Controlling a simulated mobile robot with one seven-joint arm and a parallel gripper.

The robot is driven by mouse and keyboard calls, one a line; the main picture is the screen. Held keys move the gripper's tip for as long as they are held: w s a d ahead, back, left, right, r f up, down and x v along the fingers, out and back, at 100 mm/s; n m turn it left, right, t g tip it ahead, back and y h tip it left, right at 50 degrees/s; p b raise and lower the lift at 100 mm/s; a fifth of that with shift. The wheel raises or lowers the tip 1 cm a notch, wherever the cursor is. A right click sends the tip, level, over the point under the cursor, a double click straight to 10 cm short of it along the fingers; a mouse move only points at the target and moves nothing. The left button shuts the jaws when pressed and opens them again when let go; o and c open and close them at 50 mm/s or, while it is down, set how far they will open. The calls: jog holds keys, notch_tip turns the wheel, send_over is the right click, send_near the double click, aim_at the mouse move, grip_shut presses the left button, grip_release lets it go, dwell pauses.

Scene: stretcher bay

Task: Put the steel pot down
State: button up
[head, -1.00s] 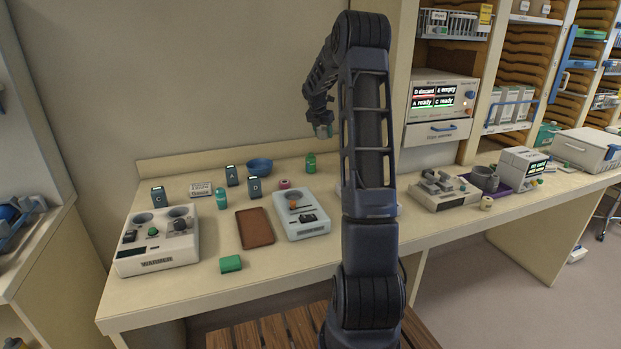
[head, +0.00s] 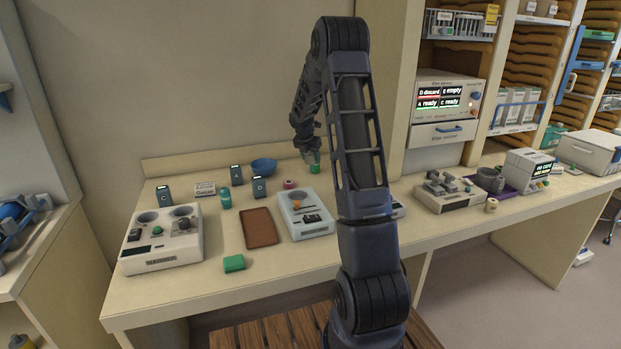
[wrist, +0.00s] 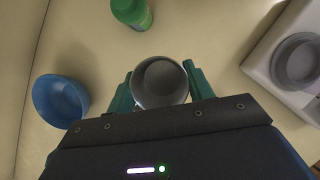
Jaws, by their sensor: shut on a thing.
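The steel pot (wrist: 160,82) is a round grey cup, seen from above in the wrist view with its mouth open and its inside empty. My gripper (wrist: 159,76) is shut on it, with a green finger on each side of the pot. In the head view my gripper (head: 308,150) hangs low over the back of the bench, near a green bottle (head: 315,168). The pot is small and hard to make out there. I cannot tell whether its base touches the bench.
Bare bench (wrist: 85,50) surrounds the pot. A blue bowl (wrist: 60,98) is to the left, the green bottle (wrist: 130,12) above it, and a white device with a round well (wrist: 297,62) to the right. A brown tray (head: 260,228) and white warmer (head: 160,240) stand nearer the front.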

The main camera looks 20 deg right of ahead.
aim_at(312, 182)
notch_tip(312, 182, down, 10)
dwell(0.6)
jog(key=shift+f, duration=0.1)
jog(key=o, duration=1)
